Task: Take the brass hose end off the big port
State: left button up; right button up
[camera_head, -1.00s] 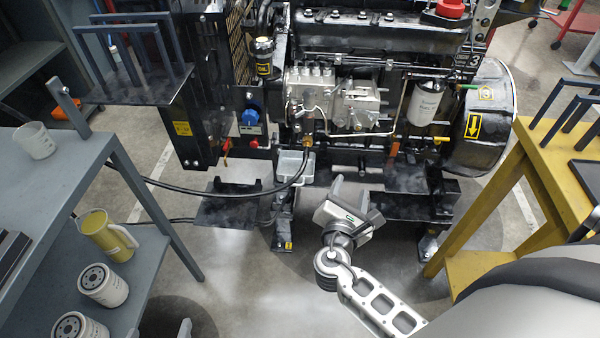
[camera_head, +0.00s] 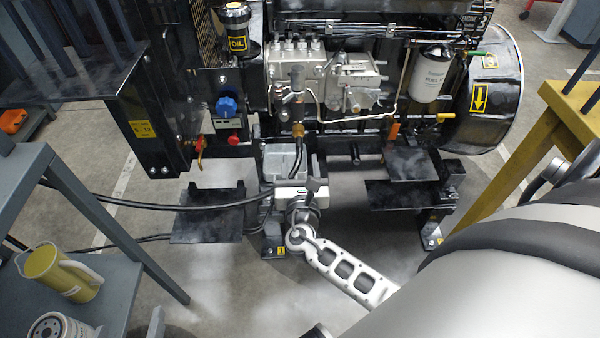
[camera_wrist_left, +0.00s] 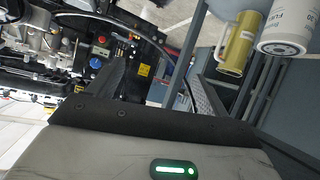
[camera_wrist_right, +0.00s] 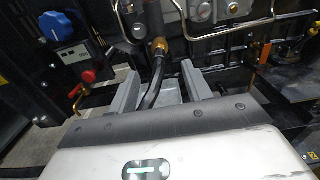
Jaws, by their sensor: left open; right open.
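The brass hose end (camera_head: 298,129) sits on the dark fitting with the port (camera_head: 297,103), low on the engine's front. It also shows in the right wrist view (camera_wrist_right: 160,46), with a black hose (camera_wrist_right: 153,80) hanging from it. My right gripper (camera_head: 288,165) is open just below the brass end. In the right wrist view its two fingers (camera_wrist_right: 158,78) stand either side of the hose, with the brass end beyond their tips. Nothing is clearly gripped. My left gripper (camera_head: 155,322) shows only as a fingertip at the bottom edge, away from the engine, and is open.
A grey metal tray (camera_wrist_right: 172,92) lies behind the right fingers. Black hoses (camera_head: 130,200) run left. A blue knob (camera_head: 227,106) and red tap stand left of the port. A yellow jug (camera_head: 58,273) stands on the left shelf; a yellow table (camera_head: 560,120) is right.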

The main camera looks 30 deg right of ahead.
aim_at(299, 149)
jog(key=shift+b+x, duration=0.9)
jog(key=shift+x, duration=2.85)
jog(key=shift+r, duration=0.15)
grip_shut()
